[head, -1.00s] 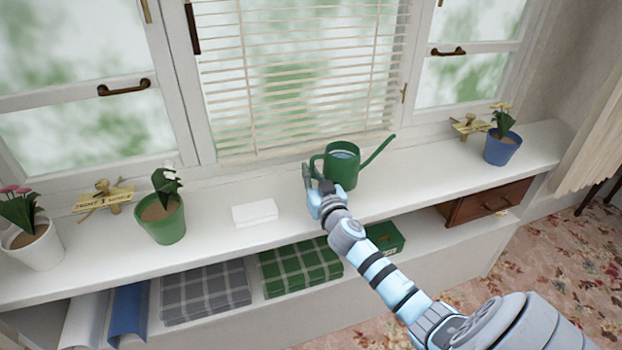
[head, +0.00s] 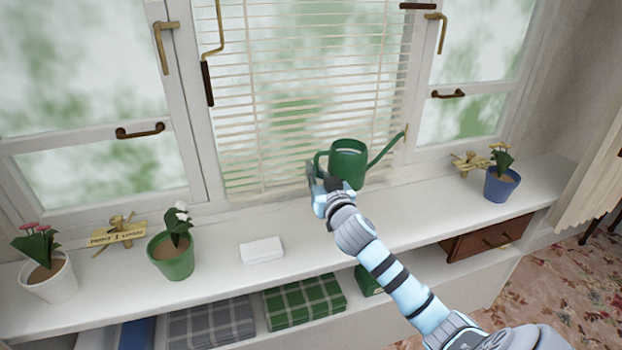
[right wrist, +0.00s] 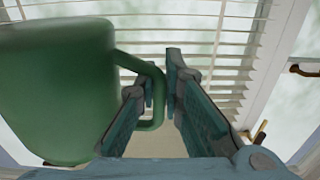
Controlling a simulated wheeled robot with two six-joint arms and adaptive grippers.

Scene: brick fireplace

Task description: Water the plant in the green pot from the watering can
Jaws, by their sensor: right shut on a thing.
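The green watering can (head: 348,165) is held upright in front of the blind, its spout pointing right. My right gripper (head: 318,180) is shut on its handle at the left side. In the right wrist view the can's body (right wrist: 55,85) fills the left, and its handle (right wrist: 152,122) passes between the fingers (right wrist: 160,90). The green pot (head: 172,258) stands on the sill at the left, holding soil and a plant with a white flower (head: 180,215). The can is well to the right of this pot. My left gripper is not in view.
A white pot (head: 50,283) with pink flowers stands far left, a blue pot (head: 501,184) with yellow flowers far right. A small white block (head: 262,249) lies between the green pot and the can. Wooden signs (head: 118,234) stand behind. The blind (head: 300,90) hangs close behind the can.

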